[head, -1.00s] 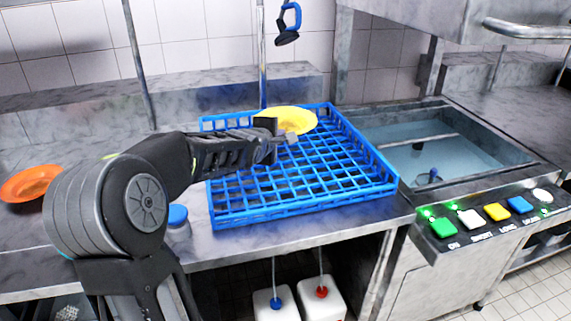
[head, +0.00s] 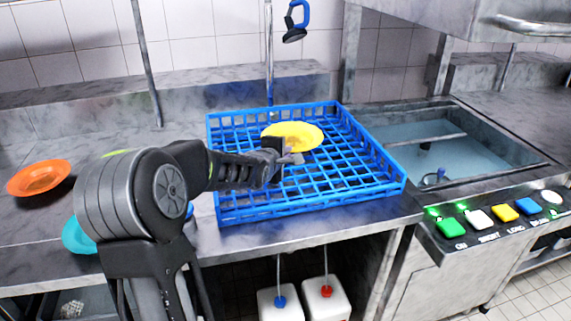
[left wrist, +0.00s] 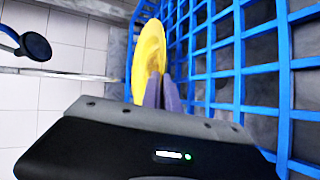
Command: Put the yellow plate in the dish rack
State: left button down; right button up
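The yellow plate (head: 292,134) is over the back part of the blue dish rack (head: 312,207), inside its outline in the head view. It lies nearly flat, and I cannot tell whether it touches the rack's grid. My left gripper (head: 291,157) is shut on the plate's near edge. In the left wrist view the fingers (left wrist: 162,92) are close together at the edge of the yellow plate (left wrist: 148,50), with the rack's blue grid (left wrist: 240,72) to the right. Part of the plate's near rim is hidden by the fingers. My right gripper is not in view.
An orange plate (head: 39,176) lies at the left on the steel counter (head: 310,237). A teal dish (head: 78,238) is partly hidden behind my left arm. A water-filled sink (head: 425,150) and a button panel (head: 490,215) are right of the rack. A sprayer (head: 296,22) hangs behind it.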

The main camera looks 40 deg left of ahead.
pick_arm(q)
jog(key=shift+f, duration=1.8)
jog(key=shift+f, duration=0.2)
jog(key=c, duration=1.6)
grip_release()
jog(key=shift+s+r, duration=0.1)
jog(key=shift+r, duration=0.1)
jog(key=b+v, duration=0.1)
jog(key=v, duration=1)
jog(key=shift+s+d, duration=0.2)
jog(key=shift+s, duration=0.15)
